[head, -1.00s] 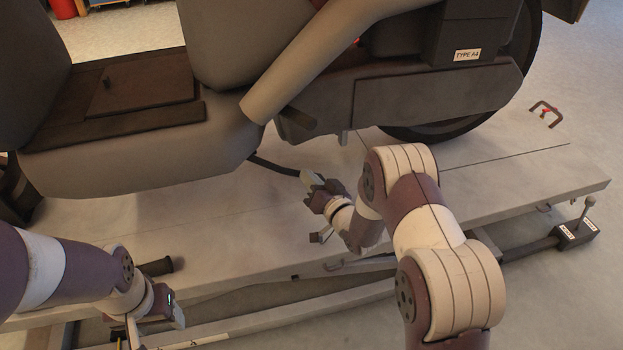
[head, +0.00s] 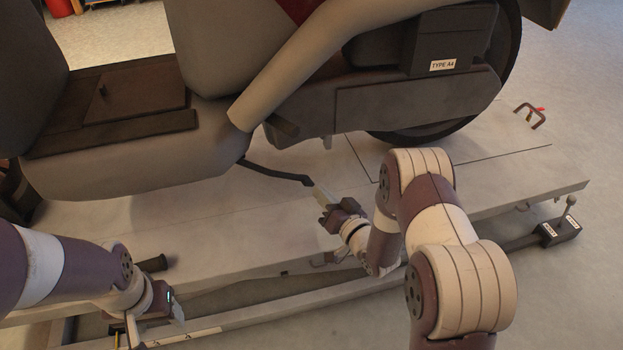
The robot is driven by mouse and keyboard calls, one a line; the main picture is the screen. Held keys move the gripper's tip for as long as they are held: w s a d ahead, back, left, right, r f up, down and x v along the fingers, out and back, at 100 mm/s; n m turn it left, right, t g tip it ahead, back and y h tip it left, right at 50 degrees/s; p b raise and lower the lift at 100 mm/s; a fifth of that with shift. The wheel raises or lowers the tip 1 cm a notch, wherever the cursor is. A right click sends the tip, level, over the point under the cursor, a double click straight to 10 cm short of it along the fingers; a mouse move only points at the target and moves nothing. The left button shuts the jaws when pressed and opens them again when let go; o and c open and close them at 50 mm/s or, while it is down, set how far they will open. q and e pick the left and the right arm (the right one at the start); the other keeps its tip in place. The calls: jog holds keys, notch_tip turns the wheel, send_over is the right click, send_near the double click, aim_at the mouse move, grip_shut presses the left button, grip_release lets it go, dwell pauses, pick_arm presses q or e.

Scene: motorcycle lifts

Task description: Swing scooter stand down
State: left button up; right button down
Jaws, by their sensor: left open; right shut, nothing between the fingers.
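The grey scooter (head: 130,165) stands on the pale lift platform (head: 215,225). A thin dark bar, apparently its stand (head: 275,172), slants from under the body out to the right, its bent end above the platform. My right gripper (head: 320,191) is shut and empty, its fingertips right beside the bar's end; I cannot tell whether they touch. My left gripper (head: 178,312) is open and empty at the platform's near edge, well away from the stand.
A lever box (head: 560,232) stands on the floor to the right. A red-and-brown clamp handle (head: 530,115) is on the platform's far right. The rear wheel (head: 430,130) rests on the platform.

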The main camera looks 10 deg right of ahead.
jog(key=v, duration=0.3)
jog(key=shift+d, duration=0.1)
dwell(0.3)
